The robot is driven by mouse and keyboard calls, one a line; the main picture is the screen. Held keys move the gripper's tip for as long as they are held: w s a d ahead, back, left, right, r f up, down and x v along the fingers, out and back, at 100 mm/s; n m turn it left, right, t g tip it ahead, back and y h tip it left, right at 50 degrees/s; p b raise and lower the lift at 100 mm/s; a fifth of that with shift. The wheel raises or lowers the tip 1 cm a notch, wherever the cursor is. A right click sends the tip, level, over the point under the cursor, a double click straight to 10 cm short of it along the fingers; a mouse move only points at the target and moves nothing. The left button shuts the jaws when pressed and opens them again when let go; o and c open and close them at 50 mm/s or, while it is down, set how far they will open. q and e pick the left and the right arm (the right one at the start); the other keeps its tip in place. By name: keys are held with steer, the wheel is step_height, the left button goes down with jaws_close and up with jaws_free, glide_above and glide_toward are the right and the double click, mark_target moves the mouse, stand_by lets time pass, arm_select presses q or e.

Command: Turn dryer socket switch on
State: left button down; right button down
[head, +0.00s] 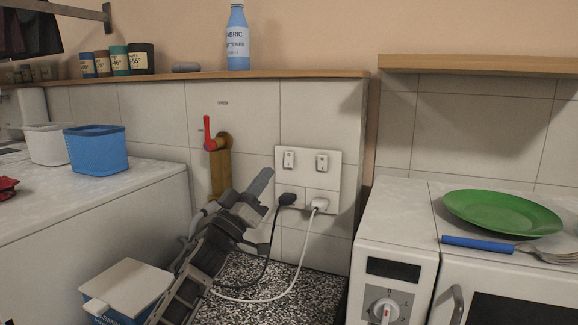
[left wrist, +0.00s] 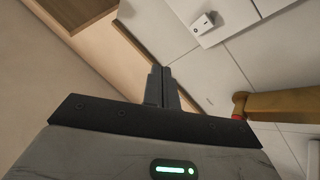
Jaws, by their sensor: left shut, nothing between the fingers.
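The white double socket plate (head: 309,186) is on the tiled wall. It has a left rocker switch (head: 289,159) and a right rocker switch (head: 322,162). A black plug (head: 287,199) sits below the left switch and a white plug (head: 320,204) below the right. I cannot tell which one serves the dryer, or the switch positions. My left gripper (head: 263,180) is shut and empty, with its tips pointing up just left of the plate. In the left wrist view, its closed fingers (left wrist: 159,87) show, with a white switch (left wrist: 202,24) beyond them. My right gripper is out of view.
A brass pipe with a red-handled valve (head: 208,133) stands left of the plate. The black and white cables (head: 292,284) hang below it. A white appliance (head: 392,262) with a green plate (head: 502,212) and fork on top is at right. A blue basket (head: 96,152) is at left.

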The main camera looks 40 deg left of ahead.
mark_target(291, 158)
arm_select(q)
steer(key=w+a+f+b, duration=0.1)
steer(key=w+b, duration=0.3)
steer(key=w, duration=0.4)
steer(key=shift+w+a+b, duration=0.2)
steer(key=shift+a+b, duration=0.15)
steer(key=shift+a, duration=0.45)
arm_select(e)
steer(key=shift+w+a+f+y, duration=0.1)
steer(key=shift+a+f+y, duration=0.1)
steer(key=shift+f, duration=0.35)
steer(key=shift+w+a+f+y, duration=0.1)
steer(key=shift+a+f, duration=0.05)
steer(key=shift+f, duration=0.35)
arm_select(q)
steer(key=shift+f, duration=0.1)
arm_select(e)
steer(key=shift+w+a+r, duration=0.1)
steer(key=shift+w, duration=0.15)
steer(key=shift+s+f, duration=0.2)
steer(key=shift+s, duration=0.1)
arm_select(q)
steer(key=shift+w+a, duration=0.1)
steer(key=shift+w, duration=0.25)
steer(key=shift+w, duration=0.15)
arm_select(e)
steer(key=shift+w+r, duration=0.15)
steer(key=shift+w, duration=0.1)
